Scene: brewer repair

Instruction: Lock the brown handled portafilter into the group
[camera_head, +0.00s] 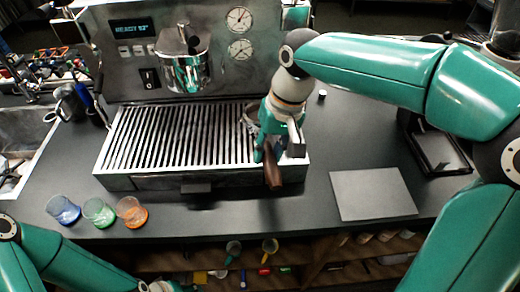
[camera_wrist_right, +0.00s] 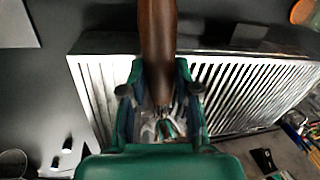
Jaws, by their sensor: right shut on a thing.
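The brown handled portafilter is in my right gripper (camera_head: 267,152), at the right end of the drip tray. Its brown handle (camera_head: 273,173) points toward the front edge of the counter. In the right wrist view the handle (camera_wrist_right: 157,40) runs between the two teal fingers of my right gripper (camera_wrist_right: 160,95), which are shut on it. The portafilter's metal head is mostly hidden by the gripper. A chrome cylindrical part (camera_head: 185,68), which looks like the group, juts from the brewer's front, left of and apart from the portafilter. My left gripper is out of view; only its arm shows.
The slatted drip tray (camera_head: 145,181) spans the brewer's front. Three small glasses, blue (camera_head: 63,209), green (camera_head: 99,211) and orange (camera_head: 131,211), stand at front left. A grey mat (camera_head: 371,194) lies on the right, with a black tray (camera_head: 440,152) beyond. A sink (camera_head: 20,140) is at left.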

